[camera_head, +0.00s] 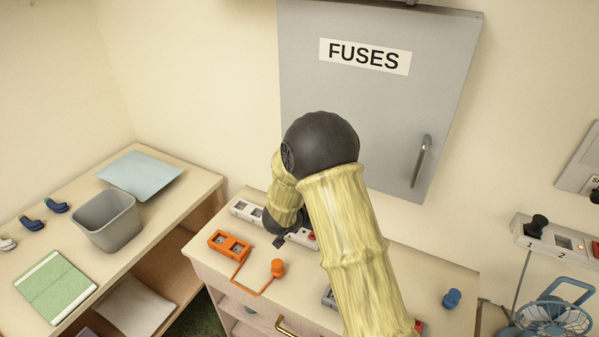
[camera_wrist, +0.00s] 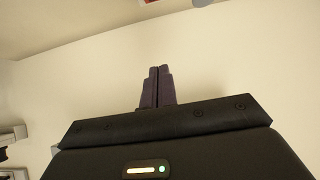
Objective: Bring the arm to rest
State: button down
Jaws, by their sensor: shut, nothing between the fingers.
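My arm, with yellow bamboo-like links and a dark round joint, rises in front of the fuse cabinet in the head view. It is bent, with one link coming down toward the dresser top. My gripper (camera_wrist: 158,72) shows in the wrist view with its two dark fingers together and nothing between them. Plain cream wall fills most of that view behind the fingers. In the head view the far end of the arm is largely hidden behind the near link, so I cannot tell the gripper's exact place there.
A grey FUSES cabinet (camera_head: 375,98) is on the wall behind my arm. Below, the dresser top (camera_head: 395,262) holds an orange socket block (camera_head: 230,245), an orange plug (camera_head: 277,268) and a blue knob-like plug (camera_head: 452,298). A grey bin (camera_head: 106,222) stands left; a blue fan (camera_head: 553,315) is right.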

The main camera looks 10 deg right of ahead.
jog(key=s+r+n+y, duration=0.4)
jog(key=s+r+y, duration=0.1)
jog(key=s+r, duration=0.2)
jog(key=s+d+r+n+g, duration=0.1)
jog(key=s+d+g, duration=0.1)
jog(key=s, duration=0.7)
jog(key=s+d+r+n+g, duration=0.1)
jog(key=s+d+n+g, duration=0.1)
jog(key=s, duration=0.7)
jog(key=shift+s+d+g+y, duration=0.3)
jog(key=shift+g+y, duration=0.1)
jog(key=shift+g, duration=0.4)
jog(key=shift+s+a, duration=0.1)
jog(key=shift+s, duration=0.05)
